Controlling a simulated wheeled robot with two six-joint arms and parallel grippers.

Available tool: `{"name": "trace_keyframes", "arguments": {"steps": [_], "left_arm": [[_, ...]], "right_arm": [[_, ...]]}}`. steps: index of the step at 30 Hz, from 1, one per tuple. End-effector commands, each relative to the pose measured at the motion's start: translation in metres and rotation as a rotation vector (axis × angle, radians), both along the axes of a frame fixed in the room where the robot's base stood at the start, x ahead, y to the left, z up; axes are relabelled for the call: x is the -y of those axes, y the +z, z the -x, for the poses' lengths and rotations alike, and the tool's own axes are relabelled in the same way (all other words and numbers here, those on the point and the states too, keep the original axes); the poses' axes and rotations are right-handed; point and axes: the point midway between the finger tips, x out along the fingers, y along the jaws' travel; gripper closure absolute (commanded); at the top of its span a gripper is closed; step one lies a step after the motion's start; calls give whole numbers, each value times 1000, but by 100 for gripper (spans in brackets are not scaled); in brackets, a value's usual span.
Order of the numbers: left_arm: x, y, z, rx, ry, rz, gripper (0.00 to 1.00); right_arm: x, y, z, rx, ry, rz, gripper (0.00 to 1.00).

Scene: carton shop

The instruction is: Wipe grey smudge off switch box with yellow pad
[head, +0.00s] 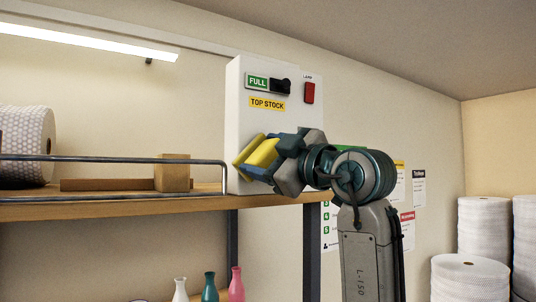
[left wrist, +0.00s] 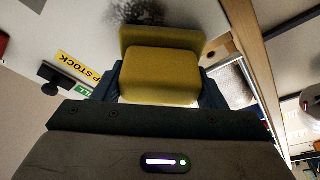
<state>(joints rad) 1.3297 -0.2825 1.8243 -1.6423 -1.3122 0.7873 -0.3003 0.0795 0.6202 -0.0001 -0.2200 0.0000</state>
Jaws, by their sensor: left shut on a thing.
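The white switch box (head: 240,110) stands upright on the wooden shelf. Its front carries a FULL label, a black switch, a red lamp switch and a TOP STOCK label. My left gripper (head: 262,155) is shut on the yellow pad (head: 246,150), low in front of the box face. The left wrist view shows the pad (left wrist: 162,75) between the blue fingers, its wider flat part against or very near the white face. The dark grey smudge (left wrist: 138,12) shows just beyond the pad's edge there, and the pad may cover part of it. In the head view the pad and gripper hide the smudge.
The shelf (head: 120,208) has a metal rail (head: 110,158), a wooden block (head: 172,173) and a bubble-wrap roll (head: 25,145) at left. Coloured bottles (head: 209,287) stand below. White rolls (head: 485,225) stand at the right.

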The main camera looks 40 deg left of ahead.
Motion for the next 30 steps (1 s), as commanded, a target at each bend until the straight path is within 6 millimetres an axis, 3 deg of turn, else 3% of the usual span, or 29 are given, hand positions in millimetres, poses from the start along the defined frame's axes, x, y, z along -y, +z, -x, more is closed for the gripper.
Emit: {"name": "trace_keyframes", "arguments": {"steps": [7,30], "left_arm": [[0,0,-4,-1,0,0,53],[21,1,-53,-3,1,-1,53]], "right_arm": [[0,1,0,0,0,0,64],[0,6,0,0,0,0,64]]}}
